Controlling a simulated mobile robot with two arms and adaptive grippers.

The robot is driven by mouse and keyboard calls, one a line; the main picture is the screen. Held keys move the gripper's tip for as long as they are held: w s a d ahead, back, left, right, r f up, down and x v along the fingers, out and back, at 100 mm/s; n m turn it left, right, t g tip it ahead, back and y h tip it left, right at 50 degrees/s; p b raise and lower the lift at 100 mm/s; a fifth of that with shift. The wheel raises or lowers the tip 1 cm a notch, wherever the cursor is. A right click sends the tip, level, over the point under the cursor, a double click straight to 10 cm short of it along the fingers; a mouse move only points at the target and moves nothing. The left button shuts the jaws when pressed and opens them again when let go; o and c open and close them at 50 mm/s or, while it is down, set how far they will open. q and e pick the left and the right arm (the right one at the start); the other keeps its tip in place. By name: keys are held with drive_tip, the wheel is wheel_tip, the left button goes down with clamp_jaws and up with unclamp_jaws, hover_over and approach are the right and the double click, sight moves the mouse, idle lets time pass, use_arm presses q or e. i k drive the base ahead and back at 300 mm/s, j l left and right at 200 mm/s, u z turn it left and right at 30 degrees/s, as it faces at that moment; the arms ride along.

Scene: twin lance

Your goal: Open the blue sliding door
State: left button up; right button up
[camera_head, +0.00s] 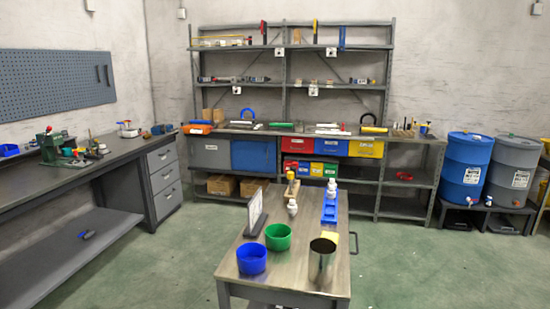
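I cannot make out a blue sliding door for certain. A flat blue front with a small white label (253,155) is on the shelf unit, right of a similar grey front (210,152). I cannot tell whether it is a door or a bin. A smaller blue bin front (333,146) sits further right, between red and yellow ones. Neither of my grippers shows in the head view.
A table (300,262) stands in front of the shelf unit (288,48), with a blue bowl (252,259), green bowl (278,237) and dark metal cup (322,254). A workbench (90,166) lines the left wall. Blue (466,168) and grey (511,170) barrels stand right. Green floor is open around the table.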

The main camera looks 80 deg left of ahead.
sight(252, 156)
drive_tip(key=u, duration=2.95)
drive_tip(key=i+j+u, duration=0.25)
drive_tip(key=u, duration=0.15)
drive_tip(key=i+j+u, duration=0.55)
drive_tip(key=u, duration=0.2)
drive_tip(key=i+j+u, duration=0.15)
drive_tip(key=i+u, duration=0.15)
drive_tip(key=i, duration=0.65)
drive_tip(key=i+l+z, duration=0.1)
drive_tip(key=i+z, duration=0.7)
drive_tip(key=i+j+z, duration=0.1)
drive_tip(key=i+z, duration=0.15)
drive_tip(key=z, duration=0.15)
drive_tip(key=i+l+z, duration=0.2)
drive_tip(key=i+z, duration=0.2)
drive_tip(key=i, duration=0.6)
drive_tip(key=i+z, duration=0.4)
drive_tip(key=i, duration=0.55)
